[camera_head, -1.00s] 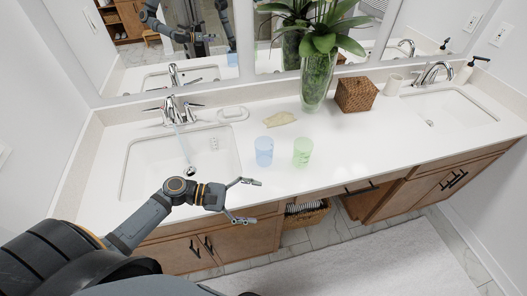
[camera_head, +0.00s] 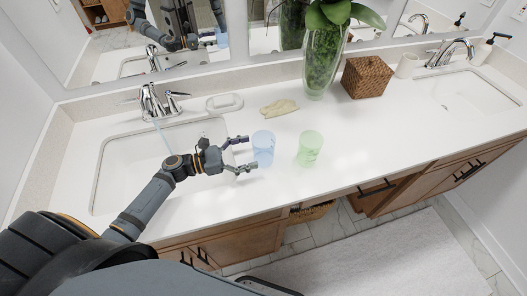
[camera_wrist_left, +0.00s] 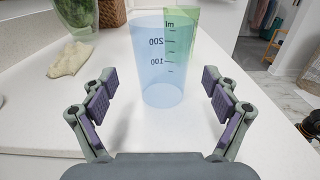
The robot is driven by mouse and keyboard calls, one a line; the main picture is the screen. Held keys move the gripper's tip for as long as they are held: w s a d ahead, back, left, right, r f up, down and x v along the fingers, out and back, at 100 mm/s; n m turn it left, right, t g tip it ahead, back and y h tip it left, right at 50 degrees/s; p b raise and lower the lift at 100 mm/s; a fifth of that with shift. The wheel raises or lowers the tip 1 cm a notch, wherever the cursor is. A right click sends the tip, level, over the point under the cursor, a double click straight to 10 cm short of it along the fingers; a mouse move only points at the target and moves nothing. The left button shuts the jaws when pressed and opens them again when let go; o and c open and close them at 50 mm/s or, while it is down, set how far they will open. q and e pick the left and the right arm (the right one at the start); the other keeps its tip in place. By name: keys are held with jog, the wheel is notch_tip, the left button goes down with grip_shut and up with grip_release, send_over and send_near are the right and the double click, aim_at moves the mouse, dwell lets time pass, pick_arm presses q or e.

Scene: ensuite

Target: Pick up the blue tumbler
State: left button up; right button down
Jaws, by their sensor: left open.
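The blue tumbler (camera_head: 263,149) is translucent and stands upright on the white counter (camera_head: 225,230), right of the left sink. In the left wrist view the blue tumbler (camera_wrist_left: 160,75) stands ahead, between the lines of the two fingers, with the green tumbler partly behind it. My left gripper (camera_head: 246,154) is open and empty, its fingertips pointing right, close to the tumbler's left side. In the left wrist view my left gripper (camera_wrist_left: 160,92) shows purple pads apart on either side. My right gripper is not in view.
A green tumbler (camera_head: 310,149) stands just right of the blue one. A beige cloth (camera_head: 279,107) and soap dish (camera_head: 224,103) lie behind. A plant vase (camera_head: 322,65) and woven box (camera_head: 366,77) stand farther back. The counter to the right is clear.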

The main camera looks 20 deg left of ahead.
aim_at(256, 149)
pick_arm(q)
jog(key=shift+w+d+r+p, duration=0.25)
jog(key=shift+d+r+p, duration=0.15)
jog(key=shift+d, duration=0.25)
jog(key=shift+w+d+r+p, duration=0.25)
jog(key=shift+d+r+p, duration=0.1)
jog(key=shift+d, duration=0.25)
jog(key=shift+w+d+f, duration=0.35)
jog(key=shift+w+d, duration=0.4)
jog(key=shift+d, duration=0.1)
jog(key=shift+w+d+f, duration=0.1)
jog(key=shift+c, duration=0.2)
